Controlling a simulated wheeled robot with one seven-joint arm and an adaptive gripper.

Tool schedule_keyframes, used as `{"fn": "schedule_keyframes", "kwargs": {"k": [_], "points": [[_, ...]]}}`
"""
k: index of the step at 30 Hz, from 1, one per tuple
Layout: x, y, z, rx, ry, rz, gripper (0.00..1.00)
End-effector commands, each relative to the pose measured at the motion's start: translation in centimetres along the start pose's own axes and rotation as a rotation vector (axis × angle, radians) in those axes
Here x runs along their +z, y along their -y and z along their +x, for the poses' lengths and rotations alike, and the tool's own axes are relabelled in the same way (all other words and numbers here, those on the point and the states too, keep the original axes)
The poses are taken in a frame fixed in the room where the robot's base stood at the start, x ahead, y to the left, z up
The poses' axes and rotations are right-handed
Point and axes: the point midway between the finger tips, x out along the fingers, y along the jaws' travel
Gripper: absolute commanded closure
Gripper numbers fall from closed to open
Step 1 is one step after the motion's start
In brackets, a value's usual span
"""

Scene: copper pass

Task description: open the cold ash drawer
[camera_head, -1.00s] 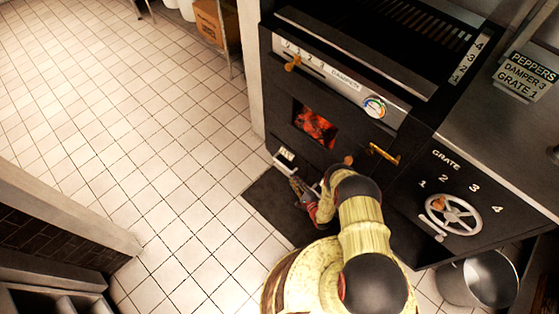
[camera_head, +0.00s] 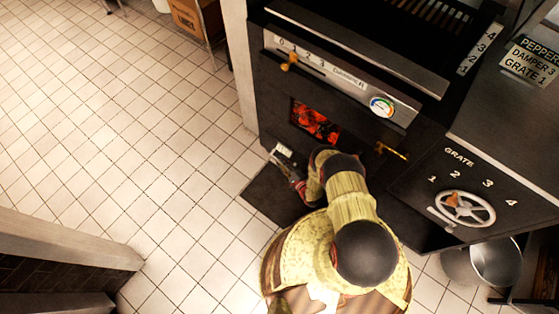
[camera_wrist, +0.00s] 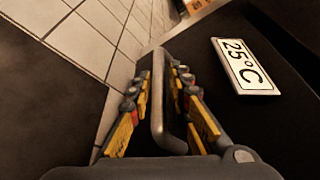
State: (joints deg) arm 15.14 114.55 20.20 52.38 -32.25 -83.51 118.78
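The drawer marked 25°C has a dark front (camera_wrist: 245,120) and a white plate (camera_wrist: 235,65) in the wrist view. Its grey bar handle (camera_wrist: 158,95) stands out from the front, with my gripper's (camera_wrist: 160,88) yellow-padded fingers close on both sides of it. The fingers look shut on the bar, though the exact contact is hard to see. In the head view the drawer's pale plate (camera_head: 284,149) is low on the stove, left of and below the glowing fire window (camera_head: 315,121). My gripper (camera_head: 291,176) is there beside it; my arm hides much of the front.
A slider knob (camera_head: 289,61), a dial (camera_head: 382,106) and a brass handle (camera_head: 392,151) are on the stove. The grate wheel (camera_head: 465,208) and a metal bucket (camera_head: 484,262) are right. Tiled floor at left is clear.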

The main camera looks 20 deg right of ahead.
Motion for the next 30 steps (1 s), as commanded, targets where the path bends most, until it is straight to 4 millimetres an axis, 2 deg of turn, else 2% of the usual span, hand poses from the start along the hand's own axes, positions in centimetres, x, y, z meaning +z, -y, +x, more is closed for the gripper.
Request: {"fn": "schedule_keyframes", "kwargs": {"k": [5, 15, 30], "points": [[-0.01, 0.01, 0.01, 0.000, 0.000, 0.000, 0.81], [-0.01, 0.05, 0.02, -0.001, 0.000, 0.000, 0.99], [-0.02, 0.16, 0.04, -0.003, 0.000, -0.001, 1.00]]}}
